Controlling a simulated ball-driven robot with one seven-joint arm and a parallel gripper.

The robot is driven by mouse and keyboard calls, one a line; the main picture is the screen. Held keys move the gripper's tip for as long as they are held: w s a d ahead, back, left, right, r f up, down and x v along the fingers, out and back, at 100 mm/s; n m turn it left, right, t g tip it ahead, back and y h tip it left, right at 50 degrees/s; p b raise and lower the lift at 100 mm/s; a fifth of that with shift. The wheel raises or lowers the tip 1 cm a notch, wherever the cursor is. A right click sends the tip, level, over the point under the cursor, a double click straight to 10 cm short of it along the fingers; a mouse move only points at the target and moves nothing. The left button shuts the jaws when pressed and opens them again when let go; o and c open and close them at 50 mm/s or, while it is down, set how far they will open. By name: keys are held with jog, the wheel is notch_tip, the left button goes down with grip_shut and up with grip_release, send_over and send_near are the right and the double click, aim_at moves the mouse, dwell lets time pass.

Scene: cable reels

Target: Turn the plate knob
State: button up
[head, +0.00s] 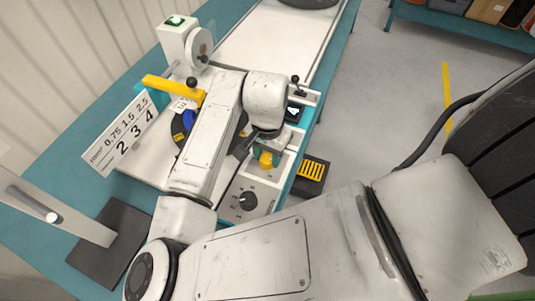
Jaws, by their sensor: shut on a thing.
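A black round knob (248,201) sits on a white panel (236,212) with small marks around it. My gripper (267,154) is beyond this knob in the picture and apart from it. It is shut on a small yellow piece (265,160) above the same white unit. My wrist hides most of the fingers, so the exact grip is unclear. A white sign (120,134) reads mm² 0.75, 1.5, 2.5 above 2, 3, 4.
A white post with a disc (199,47) stands behind. A black and yellow pedal (312,174) lies right of the bench. Floor at right is open.

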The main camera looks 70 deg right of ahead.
aim_at(268, 158)
jog(key=m+b, duration=0.1)
jog(key=m, duration=0.4)
jog(key=shift+m, duration=0.3)
jog(key=m+b, duration=0.1)
jog(key=m, duration=0.4)
jog(key=shift+b, duration=0.35)
jog(key=shift+m, duration=0.3)
jog(key=o, duration=1.1)
jog(key=shift+c, duration=0.2)
notch_tip(268, 158, up, 11)
jog(key=shift+f, duration=0.15)
